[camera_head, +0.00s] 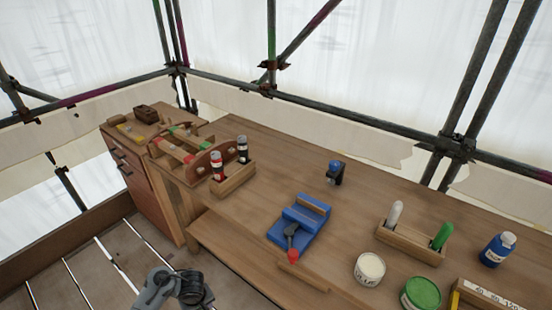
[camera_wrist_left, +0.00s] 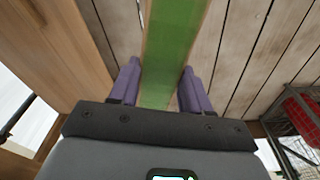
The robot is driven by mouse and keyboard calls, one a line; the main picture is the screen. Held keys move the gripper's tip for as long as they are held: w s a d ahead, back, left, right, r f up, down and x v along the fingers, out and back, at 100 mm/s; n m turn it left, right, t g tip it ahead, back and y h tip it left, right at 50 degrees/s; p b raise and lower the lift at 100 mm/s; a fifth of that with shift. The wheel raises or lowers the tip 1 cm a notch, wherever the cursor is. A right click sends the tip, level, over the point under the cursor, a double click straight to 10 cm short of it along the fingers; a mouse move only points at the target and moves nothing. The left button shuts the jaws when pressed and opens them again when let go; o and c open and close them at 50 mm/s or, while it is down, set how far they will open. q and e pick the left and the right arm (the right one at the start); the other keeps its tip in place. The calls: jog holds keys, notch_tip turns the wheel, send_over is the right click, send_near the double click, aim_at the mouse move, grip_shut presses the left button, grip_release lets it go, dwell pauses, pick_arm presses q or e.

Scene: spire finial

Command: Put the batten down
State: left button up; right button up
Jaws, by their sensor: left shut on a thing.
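The batten (camera_wrist_left: 172,50) is a long, flat green strip in the left wrist view. It runs from the top edge down between the two purple fingers of my left gripper (camera_wrist_left: 158,88), which is shut on it. Its far end is out of the frame, and its near end is hidden behind the gripper body. Planks show below and beside it. In the head view a grey and black part of my left arm shows at the bottom left, but the fingers and the batten cannot be made out there. My right gripper is in neither view.
The wooden bench (camera_head: 263,155) holds a blue block with a tool (camera_head: 300,222), a dark blue-topped item (camera_head: 335,172), a bottle holder (camera_head: 232,178), a marker holder (camera_head: 410,242), tins and a blue bottle (camera_head: 497,250). Scaffold poles stand behind. Bare bench top lies mid-bench.

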pick_arm(q)
jog(key=d+r+n, duration=0.1)
jog(key=s+d+r+n, duration=0.1)
jog(key=d+r+n, duration=0.1)
jog(key=shift+s+d+n, duration=0.25)
jog(key=shift+n, duration=0.15)
jog(key=shift+s+d+n, duration=0.1)
jog(key=shift+s+n, duration=0.05)
jog(key=shift+n, duration=0.15)
jog(key=shift+d+r+n, duration=0.15)
jog(key=shift+d+n, duration=0.5)
jog(key=shift+n, duration=0.05)
jog(key=w+d+r+m, duration=0.2)
jog(key=r+m, duration=0.3)
jog(key=r, duration=0.2)
jog(key=w+d+r+m, duration=0.2)
jog(key=r+m, duration=0.2)
jog(key=r, duration=0.3)
jog(key=s+a+r+m, duration=0.2)
jog(key=s+a+m, duration=0.15)
jog(key=a, duration=0.25)
notch_tip(320, 180, up, 38)
jog(key=m+p, duration=0.1)
jog(key=p, duration=3.7)
jog(key=shift+d+f+h, duration=0.15)
jog(key=shift+h, duration=0.25)
